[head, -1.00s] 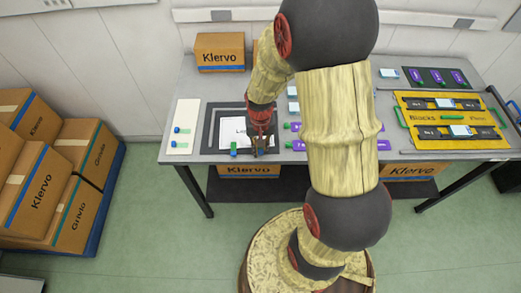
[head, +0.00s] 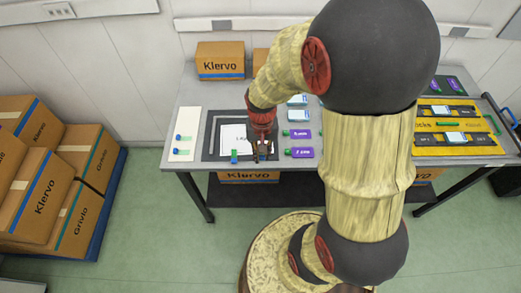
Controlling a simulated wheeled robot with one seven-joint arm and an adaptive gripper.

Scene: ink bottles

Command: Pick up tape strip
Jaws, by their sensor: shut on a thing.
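My gripper (head: 262,157) is low over the front right part of a dark mat (head: 209,140), beside a white label sheet (head: 233,138). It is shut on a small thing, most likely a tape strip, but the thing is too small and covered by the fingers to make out. Two small blue-and-green pieces, which look like tape strips, lie on a white card (head: 188,118) at the table's left: an upper one (head: 178,138) and a lower one (head: 177,152). A blue-and-green piece (head: 234,156) stands at the mat's front edge, left of my gripper.
Purple labelled bottles with green caps (head: 301,152) lie right of my gripper. A yellow tray (head: 480,152) is at the table's right. A Klervo carton (head: 221,60) stands at the back left. My arm hides the table's middle right.

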